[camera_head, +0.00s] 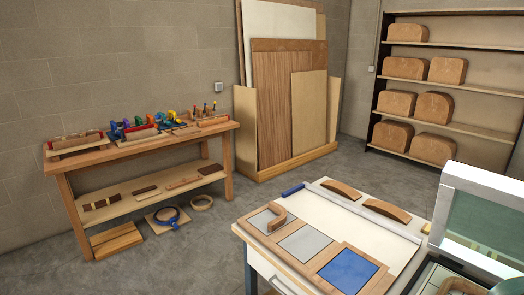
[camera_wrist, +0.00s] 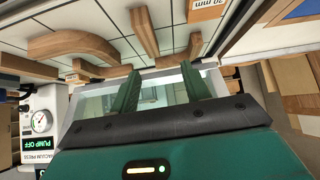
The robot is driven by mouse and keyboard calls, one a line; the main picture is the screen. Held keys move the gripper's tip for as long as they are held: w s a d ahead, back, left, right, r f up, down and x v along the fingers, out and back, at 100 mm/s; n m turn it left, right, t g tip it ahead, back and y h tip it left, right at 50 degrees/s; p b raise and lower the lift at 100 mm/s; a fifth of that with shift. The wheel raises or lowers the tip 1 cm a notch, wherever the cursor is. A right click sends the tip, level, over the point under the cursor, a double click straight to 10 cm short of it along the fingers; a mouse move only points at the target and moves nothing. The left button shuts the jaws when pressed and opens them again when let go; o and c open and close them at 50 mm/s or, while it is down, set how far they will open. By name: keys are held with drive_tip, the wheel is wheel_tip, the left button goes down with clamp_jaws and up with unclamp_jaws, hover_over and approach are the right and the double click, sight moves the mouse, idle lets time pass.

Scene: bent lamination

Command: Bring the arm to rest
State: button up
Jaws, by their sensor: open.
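My gripper (camera_wrist: 162,86) shows in the wrist view, with two green fingers spread apart and nothing between them. A pale-framed glass panel (camera_wrist: 160,93) shows behind the fingers; I cannot tell the distance to it. My gripper and arm do not show in the head view.
In the head view, a white worktable (camera_head: 330,225) holds curved wooden pieces (camera_head: 384,210) and a blue square (camera_head: 348,270). A glass-lidded press (camera_head: 480,220) stands at its right. A vacuum gauge (camera_wrist: 40,122) reads "PUMP OFF" nearby. A wooden bench (camera_head: 140,150) stands left; grey floor (camera_head: 190,255) between is clear.

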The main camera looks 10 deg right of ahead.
drive_tip(key=w+a+r+n+t+y, duration=0.1)
drive_tip(key=w+a+r+n+y, duration=0.2)
drive_tip(key=w+a, duration=0.5)
drive_tip(key=w+a+r+n+t, duration=0.1)
drive_tip(key=w+a+r+n, duration=0.15)
drive_tip(key=a+r, duration=0.65)
drive_tip(key=s+a+n+y, duration=0.2)
drive_tip(key=a+n, duration=0.1)
drive_tip(key=a, duration=0.8)
drive_tip(key=s+a+n+y, duration=0.1)
drive_tip(key=a+n+y, duration=0.1)
drive_tip(key=a, duration=1)
drive_tip(key=shift+s+r+n+y, duration=0.35)
drive_tip(key=shift+s+n+y, duration=0.05)
drive_tip(key=shift+n, duration=0.35)
